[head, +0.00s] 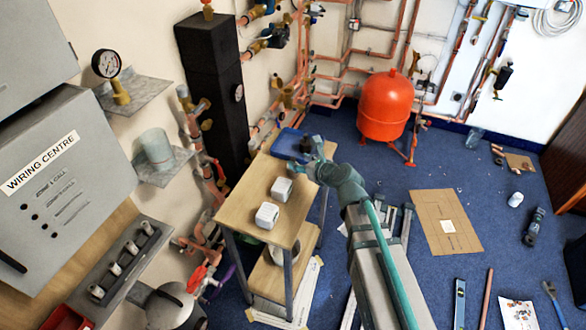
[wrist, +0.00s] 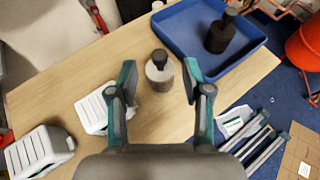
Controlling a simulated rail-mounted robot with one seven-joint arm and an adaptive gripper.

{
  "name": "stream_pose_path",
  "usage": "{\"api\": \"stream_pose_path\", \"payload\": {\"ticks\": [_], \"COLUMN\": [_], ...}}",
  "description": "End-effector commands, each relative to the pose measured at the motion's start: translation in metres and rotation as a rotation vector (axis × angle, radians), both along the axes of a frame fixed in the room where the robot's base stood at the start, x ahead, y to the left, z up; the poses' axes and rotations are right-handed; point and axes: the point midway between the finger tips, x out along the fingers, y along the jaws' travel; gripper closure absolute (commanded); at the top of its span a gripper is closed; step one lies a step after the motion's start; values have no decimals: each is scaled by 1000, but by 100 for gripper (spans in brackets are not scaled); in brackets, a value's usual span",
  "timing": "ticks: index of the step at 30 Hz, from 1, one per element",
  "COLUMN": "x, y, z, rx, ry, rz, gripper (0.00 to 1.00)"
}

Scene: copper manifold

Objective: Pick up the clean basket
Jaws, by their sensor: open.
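A light grey cylinder with a black knob on top, which looks like the clean basket (wrist: 160,76), stands upright on the wooden table top (head: 247,190). In the wrist view my gripper (wrist: 159,88) is open, with one finger on each side of this basket and gaps showing. A similar but dark brown cylinder (wrist: 221,36) stands in the blue tray (wrist: 188,46). In the head view my gripper (head: 309,168) is over the table near the blue tray (head: 285,141); the clean basket cannot be made out there.
Two white slotted boxes (head: 281,188) (head: 267,215) are on the table, left of the gripper in the wrist view. A tall black column (head: 211,85) and copper pipes stand behind the table. A red vessel (head: 385,105) stands on the blue floor.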

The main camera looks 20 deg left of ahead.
Motion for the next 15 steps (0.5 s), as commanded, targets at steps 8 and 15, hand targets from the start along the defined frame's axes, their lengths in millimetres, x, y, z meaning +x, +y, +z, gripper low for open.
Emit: {"api": "stream_pose_path", "payload": {"ticks": [8, 15], "x": [16, 28], "y": [21, 38], "z": [-9, -21], "rx": [-1, -1], "ry": [3, 0], "rz": [1, 1], "gripper": [50, 50]}}
